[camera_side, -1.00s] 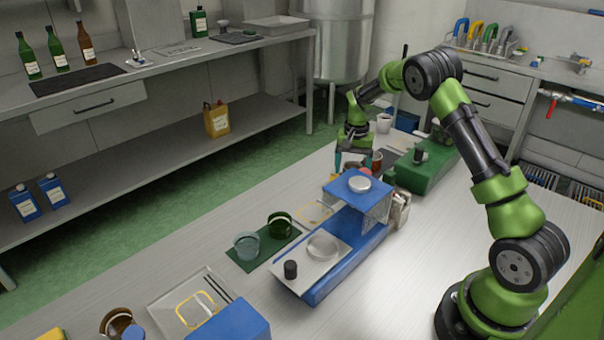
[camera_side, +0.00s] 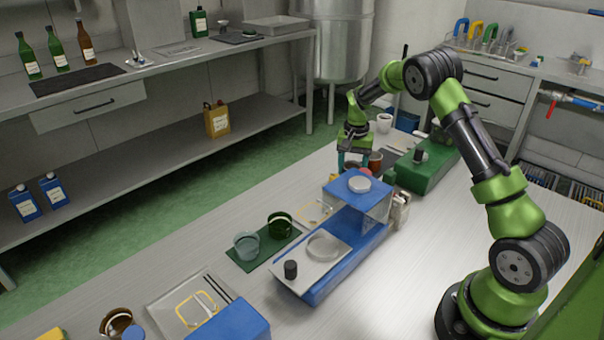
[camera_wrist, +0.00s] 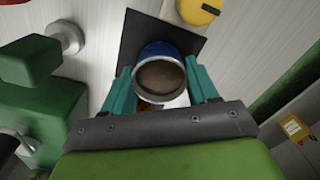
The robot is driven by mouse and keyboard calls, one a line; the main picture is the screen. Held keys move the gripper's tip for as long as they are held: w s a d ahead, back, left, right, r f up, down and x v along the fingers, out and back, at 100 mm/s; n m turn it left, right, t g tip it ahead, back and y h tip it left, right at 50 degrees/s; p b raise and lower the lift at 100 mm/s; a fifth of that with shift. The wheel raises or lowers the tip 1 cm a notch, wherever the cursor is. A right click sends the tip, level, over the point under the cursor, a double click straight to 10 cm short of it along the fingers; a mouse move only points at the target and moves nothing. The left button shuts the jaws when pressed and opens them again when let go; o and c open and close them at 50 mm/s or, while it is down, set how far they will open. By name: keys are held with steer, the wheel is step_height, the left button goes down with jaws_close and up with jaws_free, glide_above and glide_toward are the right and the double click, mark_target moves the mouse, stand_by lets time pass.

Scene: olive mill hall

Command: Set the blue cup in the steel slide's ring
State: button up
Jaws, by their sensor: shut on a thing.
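The blue cup (camera_wrist: 145,50) sits between the two teal fingers of my gripper (camera_wrist: 161,72) in the wrist view, its round mouth facing the camera and brownish inside. The gripper is shut on it, above a dark mat (camera_wrist: 128,35); I cannot tell whether the cup touches the mat. In the side view my gripper (camera_side: 354,161) is beyond the blue device, and the cup is hard to make out. The steel slide (camera_side: 300,278) extends from the blue device (camera_side: 345,268), with its ring (camera_side: 323,246) and a black knob (camera_side: 291,269) on it. The ring looks empty.
A green mat (camera_side: 246,262) beside the slide holds a clear glass cup (camera_side: 247,245) and a dark green cup (camera_side: 280,225). The blue housing (camera_side: 350,186) stands between my gripper and the ring. A green device (camera_side: 432,174) stands right of my gripper, near a white cup (camera_side: 384,123).

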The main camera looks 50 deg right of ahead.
step_height(320, 180, up, 6)
steer(key=shift+r, duration=0.25)
stand_by(0.4)
step_height(320, 180, up, 12)
steer(key=a+f, duration=0.1)
steer(key=s+a+r+n, duration=0.15)
steer(key=a+n, duration=0.25)
steer(key=a, duration=0.7)
steer(key=s+a+f+n, duration=0.1)
steer(key=s+a+n, duration=0.3)
steer(key=s+a, duration=0.4)
steer(key=s+a+n, duration=0.4)
steer(key=s+a, duration=0.1)
steer(key=a, duration=0.5)
steer(key=shift+d+f, duration=0.1)
steer(key=shift+f, duration=4.55)
